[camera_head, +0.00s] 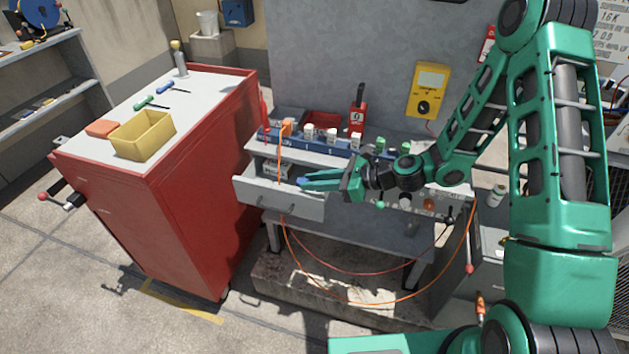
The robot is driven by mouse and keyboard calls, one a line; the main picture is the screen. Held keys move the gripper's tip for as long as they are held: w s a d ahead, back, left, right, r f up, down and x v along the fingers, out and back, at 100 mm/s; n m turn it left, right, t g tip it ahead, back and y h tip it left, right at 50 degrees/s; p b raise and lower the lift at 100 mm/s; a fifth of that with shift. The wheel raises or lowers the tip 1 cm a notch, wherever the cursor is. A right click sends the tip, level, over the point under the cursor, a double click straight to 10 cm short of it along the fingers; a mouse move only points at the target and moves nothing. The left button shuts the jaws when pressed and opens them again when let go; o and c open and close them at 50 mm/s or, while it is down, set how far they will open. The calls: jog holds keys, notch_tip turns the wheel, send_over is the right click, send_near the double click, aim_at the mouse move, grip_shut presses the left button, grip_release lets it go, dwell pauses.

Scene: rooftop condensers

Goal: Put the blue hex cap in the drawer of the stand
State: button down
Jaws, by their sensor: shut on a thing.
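My green gripper (308,180) reaches in from the right and is shut on the small blue hex cap (302,181). The fingers hide most of the cap. The gripper and cap are over the right part of the open drawer (278,204) of the grey stand (370,232). I cannot tell how high the cap is above the drawer floor. The drawer is pulled out at the left of the stand, and a small light box-like item (278,171) shows at its back.
A red cabinet (200,190) stands close left of the drawer, with a yellow bin (143,135) on top. Several white and green caps sit on a blue rail (330,146) behind the gripper. An orange cable (375,303) loops below the stand. A yellow meter (427,90) hangs behind.

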jog(key=shift+s+f, duration=0.15)
jog(key=shift+f, duration=0.5)
jog(key=c, duration=1.6)
grip_release()
jog(key=shift+f, duration=0.1)
jog(key=v, duration=0.6)
jog(key=r+v, duration=0.1)
jog(key=v, duration=0.5)
jog(key=shift+r, duration=0.2)
